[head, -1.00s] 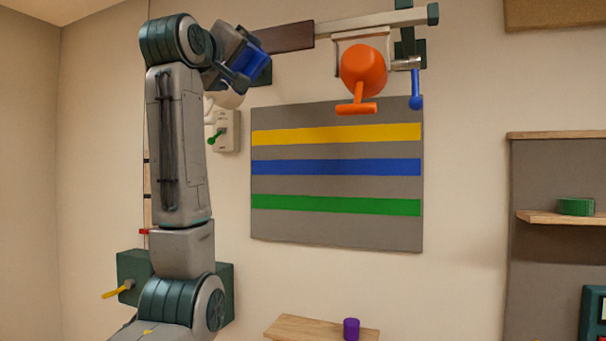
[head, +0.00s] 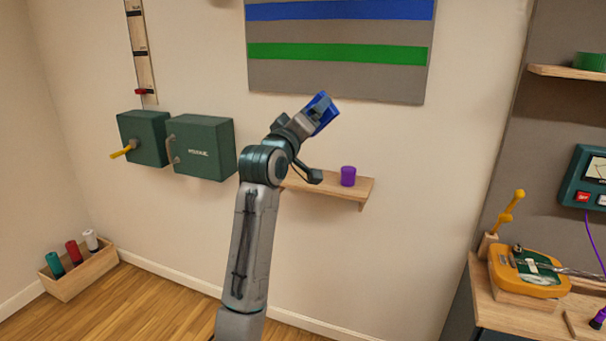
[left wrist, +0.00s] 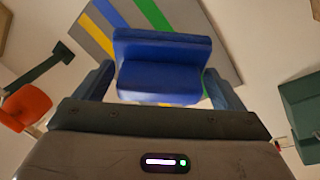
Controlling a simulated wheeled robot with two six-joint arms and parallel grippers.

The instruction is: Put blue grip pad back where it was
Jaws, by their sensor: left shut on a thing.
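The blue grip pad (head: 323,113) is in the jaws of my left gripper (head: 316,118), held up in front of the wall, above and left of the small wall shelf in the head view. In the left wrist view the pad (left wrist: 160,65) is a blue block with a step across it, between the two fingers of the gripper (left wrist: 158,85). The pad is clear of the wall shelf (head: 325,187), on which a purple cylinder (head: 348,176) stands. My right gripper is not in view.
A striped grey panel (head: 340,75) hangs on the wall behind. Two green boxes (head: 203,148) are mounted on the wall to the left. A wooden crate with several cylinders (head: 85,279) sits on the floor at left. A wooden bench (head: 484,287) stands at right.

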